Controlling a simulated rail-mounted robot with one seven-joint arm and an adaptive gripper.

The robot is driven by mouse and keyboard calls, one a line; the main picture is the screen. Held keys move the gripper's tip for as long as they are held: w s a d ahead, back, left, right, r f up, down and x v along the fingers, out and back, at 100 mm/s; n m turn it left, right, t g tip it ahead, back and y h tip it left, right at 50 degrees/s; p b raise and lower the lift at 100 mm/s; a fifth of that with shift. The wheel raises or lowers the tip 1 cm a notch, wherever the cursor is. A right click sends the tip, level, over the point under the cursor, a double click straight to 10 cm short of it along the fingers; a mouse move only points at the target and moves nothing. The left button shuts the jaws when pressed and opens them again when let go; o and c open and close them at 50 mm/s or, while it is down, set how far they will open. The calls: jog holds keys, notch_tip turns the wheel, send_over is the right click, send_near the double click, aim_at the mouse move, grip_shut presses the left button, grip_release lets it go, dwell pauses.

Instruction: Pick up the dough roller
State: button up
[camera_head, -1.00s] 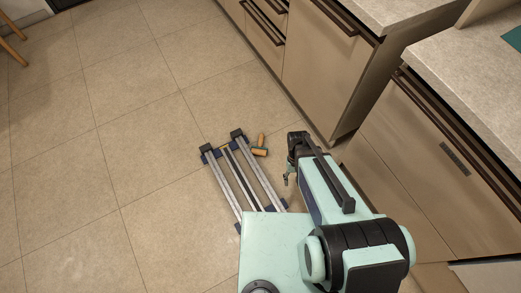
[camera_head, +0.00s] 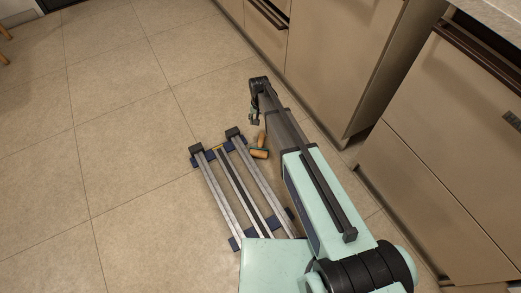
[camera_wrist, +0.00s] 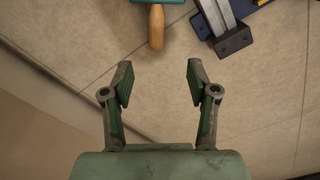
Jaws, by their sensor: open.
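The dough roller (camera_head: 259,150) lies on the floor beside the end of my rail base in the head view. It has an orange-brown wooden handle and a roller with teal parts. In the wrist view its wooden handle (camera_wrist: 157,27) points down toward my gripper from the top edge, and most of the roller is cut off above. My gripper (camera_wrist: 159,75) is open and empty, with its fingers apart and the handle's end beyond the fingertips, roughly centred between them. In the head view my gripper (camera_head: 254,119) hangs above the floor near the roller.
Cabinets (camera_head: 340,70) with drawers stand along the right, close to my arm. A wooden furniture leg (camera_head: 5,58) shows at the upper left. The tiled floor (camera_head: 110,130) on the left is clear.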

jog(key=b, duration=0.5)
send_over(261, 142)
jog(key=shift+m, duration=0.4)
jog(key=f, duration=1.2)
jog(key=shift+w+a+f, duration=0.1)
jog(key=shift+w+a, duration=0.1)
jog(key=shift+a, duration=0.05)
jog(key=shift+s+d+f+b, duration=0.1)
jog(key=shift+f+b, duration=0.8)
jog(key=shift+f, duration=0.45)
jog(key=shift+s+d+f+b, duration=0.1)
jog(key=shift+f+b, duration=0.75)
jog(key=shift+f, duration=0.45)
grip_shut()
